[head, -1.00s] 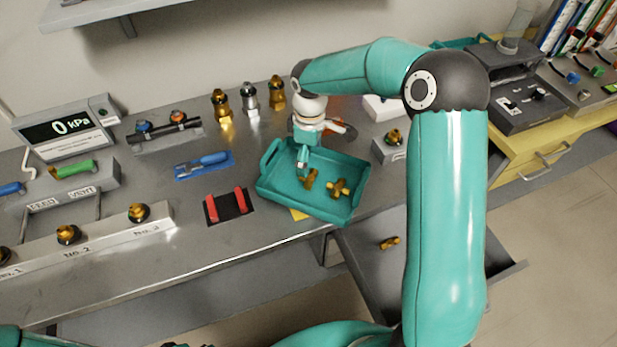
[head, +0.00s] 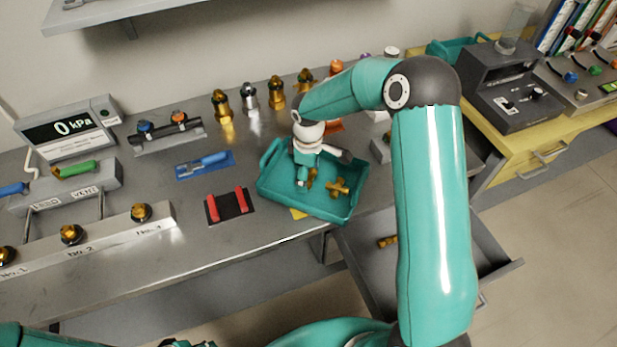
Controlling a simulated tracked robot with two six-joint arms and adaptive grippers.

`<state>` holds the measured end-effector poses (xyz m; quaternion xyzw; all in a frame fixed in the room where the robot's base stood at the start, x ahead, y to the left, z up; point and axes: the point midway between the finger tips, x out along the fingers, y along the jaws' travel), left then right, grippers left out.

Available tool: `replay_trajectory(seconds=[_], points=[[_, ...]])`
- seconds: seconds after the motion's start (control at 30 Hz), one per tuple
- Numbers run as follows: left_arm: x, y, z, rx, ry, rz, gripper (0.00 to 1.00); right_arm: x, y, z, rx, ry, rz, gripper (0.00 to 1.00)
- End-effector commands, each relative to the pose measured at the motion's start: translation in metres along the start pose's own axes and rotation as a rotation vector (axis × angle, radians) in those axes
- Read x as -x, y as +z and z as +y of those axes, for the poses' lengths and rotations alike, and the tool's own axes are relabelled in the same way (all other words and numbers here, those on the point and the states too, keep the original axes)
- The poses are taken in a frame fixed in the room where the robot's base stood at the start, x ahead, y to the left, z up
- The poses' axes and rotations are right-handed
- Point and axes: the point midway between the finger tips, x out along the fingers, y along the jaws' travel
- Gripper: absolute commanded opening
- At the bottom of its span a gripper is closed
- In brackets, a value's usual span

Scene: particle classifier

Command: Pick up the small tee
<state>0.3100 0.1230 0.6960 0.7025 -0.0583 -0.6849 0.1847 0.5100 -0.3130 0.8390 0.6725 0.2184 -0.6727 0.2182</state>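Two brass fittings lie in the teal tray (head: 268,185) on the bench. The smaller one (head: 312,178), probably the small tee, is in the middle of the tray and partly hidden by my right gripper. The other fitting (head: 338,188) has several stubby arms and lies to its right. My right gripper (head: 302,184) points down into the tray, just left of the smaller fitting. Its fingers look close together, but whether they are shut or touch the fitting is too small to tell. My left gripper is not in view.
A brass piece (head: 387,242) lies in the open grey drawer (head: 355,257) below the tray, partly behind my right arm. A black holder with red bars (head: 228,206) is left of the tray. Several brass and silver fittings (head: 249,97) stand behind it.

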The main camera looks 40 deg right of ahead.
Motion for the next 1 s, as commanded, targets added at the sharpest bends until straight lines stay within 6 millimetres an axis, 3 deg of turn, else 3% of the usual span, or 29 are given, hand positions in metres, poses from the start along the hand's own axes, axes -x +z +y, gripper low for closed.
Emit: replay_trajectory(seconds=[0.07, 0.3, 0.73, 1.0], points=[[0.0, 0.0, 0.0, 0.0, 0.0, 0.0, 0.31, 0.0, 0.0, 0.0, 0.0, 0.0, 0.0, 0.62], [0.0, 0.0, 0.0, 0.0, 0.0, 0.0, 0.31, 0.0, 0.0, 0.0, 0.0, 0.0, 0.0, 0.22], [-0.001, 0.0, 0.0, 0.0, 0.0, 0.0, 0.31, 0.008, 0.0, 0.001, -0.001, 0.002, 0.001, 0.2], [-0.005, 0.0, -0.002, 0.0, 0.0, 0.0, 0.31, 0.044, -0.001, 0.002, -0.002, 0.006, 0.005, 0.2]])
